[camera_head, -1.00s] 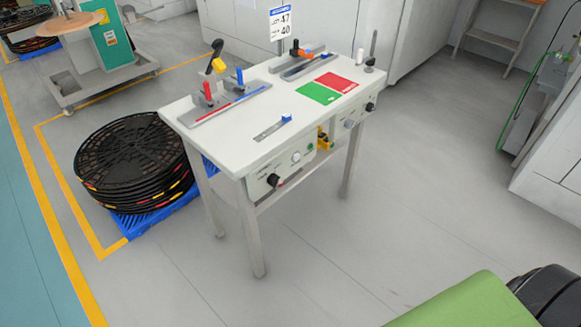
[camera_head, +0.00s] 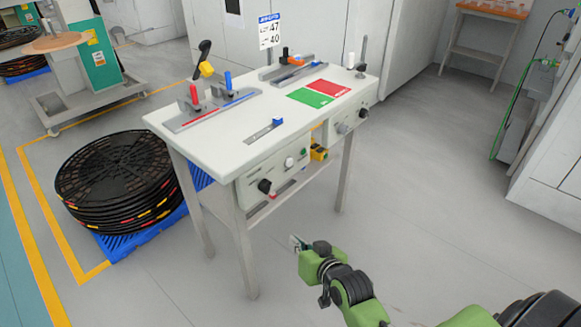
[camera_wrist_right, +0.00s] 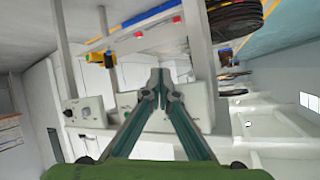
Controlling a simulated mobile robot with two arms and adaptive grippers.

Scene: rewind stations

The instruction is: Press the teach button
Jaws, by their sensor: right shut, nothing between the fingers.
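A white workstation table (camera_head: 225,135) stands ahead. Its front carries a left control box (camera_head: 249,196) with a black knob (camera_head: 264,186), a white round button (camera_head: 289,162) and a green button (camera_head: 304,152). A right control box has a pale knob (camera_head: 343,128) and a black knob (camera_head: 363,113). The labels are too small to read, so I cannot tell which control is the teach button. My right gripper (camera_head: 295,243) is shut and empty, apart from and below the table front. In the right wrist view its fingertips (camera_wrist_right: 160,77) overlap the control box. My left gripper is not in view.
Black reels (camera_head: 120,175) are stacked on a blue pallet (camera_head: 150,232) left of the table. Table legs (camera_head: 238,250) and a yellow tool (camera_head: 318,152) under the top are close by. The floor in front and to the right is clear.

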